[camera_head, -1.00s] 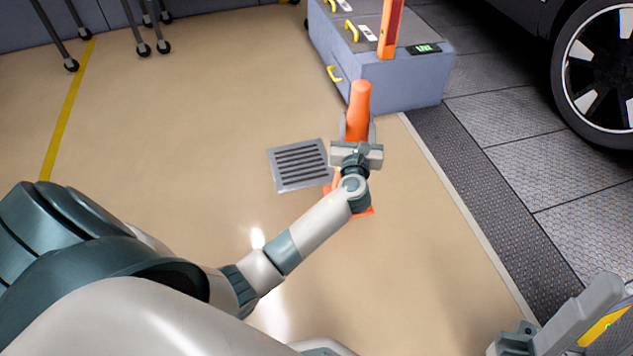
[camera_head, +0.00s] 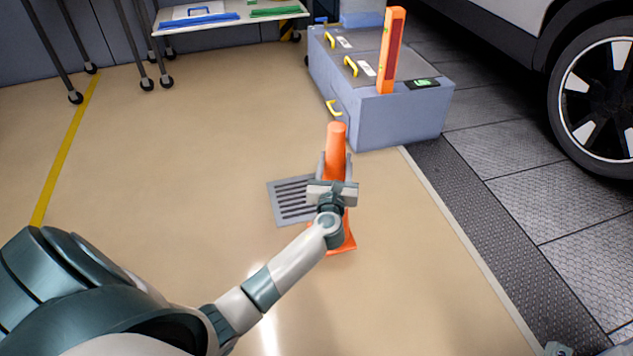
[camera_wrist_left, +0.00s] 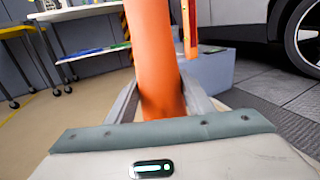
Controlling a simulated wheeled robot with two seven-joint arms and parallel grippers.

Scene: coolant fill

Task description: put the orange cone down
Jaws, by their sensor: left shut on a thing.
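The orange cone (camera_head: 336,146) stands roughly upright in the head view, with part of its base (camera_head: 344,243) showing below my wrist. My left gripper (camera_head: 334,168) is shut on the cone's upper part, one finger on each side. The gripper and wrist hide the cone's middle. In the left wrist view the cone (camera_wrist_left: 158,60) rises between the two fingers (camera_wrist_left: 160,100). I cannot tell whether its base touches the floor. My right gripper is not clearly in view.
A grey floor grate (camera_head: 288,203) lies just left of the cone. A blue-grey cabinet (camera_head: 400,118) with yellow handles and an orange upright post (camera_head: 391,50) stands behind it. A car wheel (camera_head: 597,105) and dark floor tiles are at right. Open beige floor lies left.

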